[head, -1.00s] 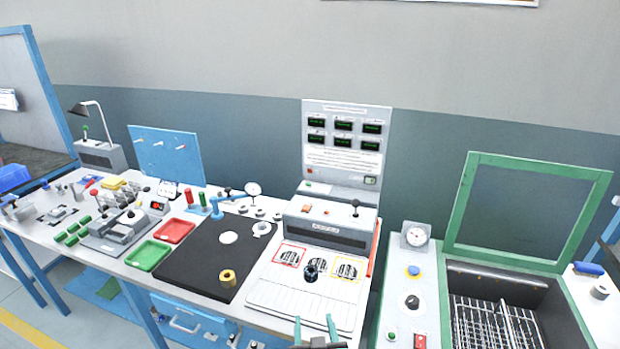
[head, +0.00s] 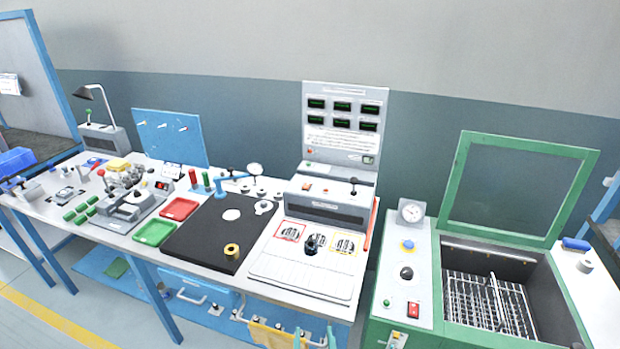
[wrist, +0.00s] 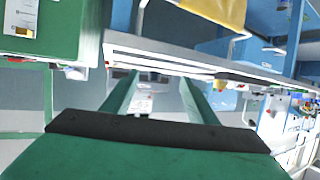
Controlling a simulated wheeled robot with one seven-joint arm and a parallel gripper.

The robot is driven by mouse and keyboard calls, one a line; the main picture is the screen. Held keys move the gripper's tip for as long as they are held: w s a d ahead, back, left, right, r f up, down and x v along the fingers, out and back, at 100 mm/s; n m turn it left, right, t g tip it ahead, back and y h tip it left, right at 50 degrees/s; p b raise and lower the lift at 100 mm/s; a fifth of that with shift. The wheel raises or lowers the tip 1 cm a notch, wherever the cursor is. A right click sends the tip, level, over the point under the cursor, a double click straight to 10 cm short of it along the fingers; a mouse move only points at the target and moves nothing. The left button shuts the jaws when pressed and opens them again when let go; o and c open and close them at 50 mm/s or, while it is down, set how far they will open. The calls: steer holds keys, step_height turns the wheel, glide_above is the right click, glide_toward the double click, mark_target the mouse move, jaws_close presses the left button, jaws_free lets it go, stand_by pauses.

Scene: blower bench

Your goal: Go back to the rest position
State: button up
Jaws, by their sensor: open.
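My gripper (wrist: 160,95) shows in the wrist view with its two green fingers spread apart and nothing between them. In the head view only its green fingertips (head: 313,340) show at the bottom edge, in front of and below the bench's front edge. The rest of my gripper is out of the head view. The workbench (head: 200,262) stands beyond the fingertips. A black ring-like part (head: 314,243) sits on the white blower station (head: 300,275), well apart from my gripper.
The green washer cabinet (head: 410,275), its lid raised, stands close to the right. A yellow cloth (head: 270,336) hangs low at the bench front, near my gripper. A gold ring (head: 232,251) lies on the black mat (head: 195,240). Floor shows clear at lower left.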

steer(key=s+a+t, duration=0.1)
steer(key=s, duration=3.1)
steer(key=shift+r+t+h, duration=0.2)
steer(key=shift+t+h, duration=0.1)
steer(key=shift+h, duration=0.1)
